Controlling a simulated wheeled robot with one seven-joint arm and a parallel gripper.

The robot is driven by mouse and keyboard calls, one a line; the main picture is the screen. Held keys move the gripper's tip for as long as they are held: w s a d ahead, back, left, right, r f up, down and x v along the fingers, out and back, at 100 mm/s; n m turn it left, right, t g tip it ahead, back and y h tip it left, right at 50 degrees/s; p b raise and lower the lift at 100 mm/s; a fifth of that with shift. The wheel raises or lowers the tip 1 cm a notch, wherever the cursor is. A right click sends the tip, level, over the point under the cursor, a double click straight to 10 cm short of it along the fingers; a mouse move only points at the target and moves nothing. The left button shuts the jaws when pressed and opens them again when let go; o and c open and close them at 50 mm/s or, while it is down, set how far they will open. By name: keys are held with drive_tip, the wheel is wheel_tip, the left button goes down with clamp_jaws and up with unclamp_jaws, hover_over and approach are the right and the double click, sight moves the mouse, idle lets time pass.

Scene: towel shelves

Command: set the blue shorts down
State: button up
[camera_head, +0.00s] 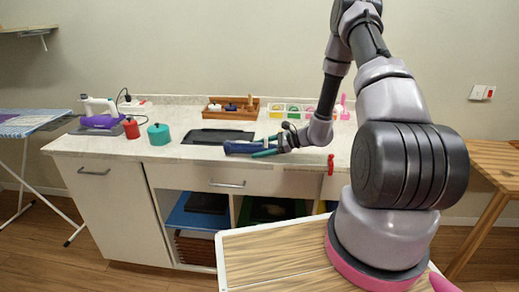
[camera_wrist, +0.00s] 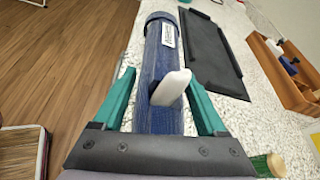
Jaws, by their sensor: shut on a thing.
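The blue shorts (camera_wrist: 160,55) are a long, narrow dark-blue bundle with a white label at the far end in the wrist view. My gripper (camera_wrist: 158,75) has teal fingers on both sides of the bundle and is shut on it. In the head view the blue shorts (camera_head: 240,147) stick out to the left of my gripper (camera_head: 263,149), near the front edge of the counter (camera_head: 190,152). I cannot tell whether they touch the counter. A white rounded piece (camera_wrist: 170,88) hides part of the bundle in the wrist view.
A flat black tray (camera_head: 215,136) lies just behind the shorts. A wooden rack (camera_head: 231,108) stands at the back. Open shelves (camera_head: 233,212) are below the counter.

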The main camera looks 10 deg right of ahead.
drive_tip(key=o, duration=1.6)
drive_tip(key=shift+f, duration=0.1)
drive_tip(key=shift+c, duration=0.2)
